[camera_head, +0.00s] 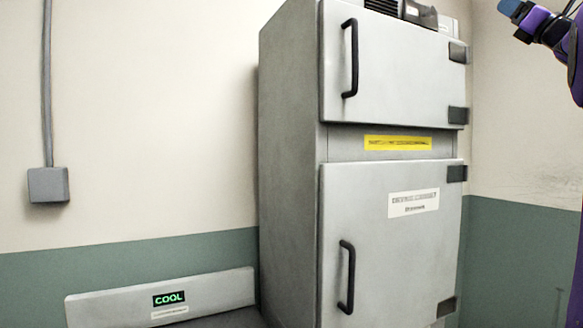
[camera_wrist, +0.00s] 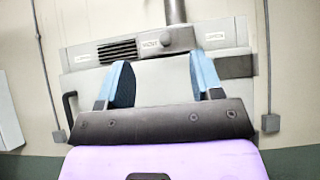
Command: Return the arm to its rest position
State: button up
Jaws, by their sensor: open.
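My gripper (camera_wrist: 163,82) is open in the wrist view. Its two blue fingers stand wide apart with nothing between them. Behind them is the pale grey upper face of a machine or cabinet. In the head view, part of my purple arm shows at the top right, with a blue tip (camera_head: 512,8) at the picture's edge. It is raised to the right of the tall grey cabinet (camera_head: 290,170) and looks apart from it. Most of my arm is outside the head view.
The cabinet has an upper door (camera_head: 395,65) and a lower door (camera_head: 390,250), both closed, with black handles. A low unit with a green COOL display (camera_head: 169,298) stands at lower left. A vent (camera_wrist: 117,50) and a pipe (camera_wrist: 175,12) show in the wrist view.

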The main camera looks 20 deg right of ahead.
jog(key=w+a+f+n+g+y, duration=0.2)
jog(key=w+a+f+n+g, duration=0.3)
jog(key=a, duration=0.4)
jog(key=w+a+f+n+g+y, duration=0.2)
jog(key=w+a+f, duration=0.45)
jog(key=a, duration=0.35)
jog(key=a+f+n+g, duration=0.75)
jog(key=a+f, duration=0.65)
jog(key=a, duration=0.2)
jog(key=s+a+f+n+g+h, duration=0.2)
jog(key=s+a+f+n+g, duration=0.2)
jog(key=s+a+f+n, duration=0.75)
jog(key=s+d+f+n+g+h, duration=0.1)
jog(key=s+f+n+g+h, duration=0.2)
jog(key=s+f+n, duration=0.6)
jog(key=s+f, duration=0.3)
jog(key=f, duration=0.4)
jog(key=shift+s+d+f+h, duration=0.25)
jog(key=shift+d+f+h, duration=0.05)
jog(key=shift+d+h, duration=0.1)
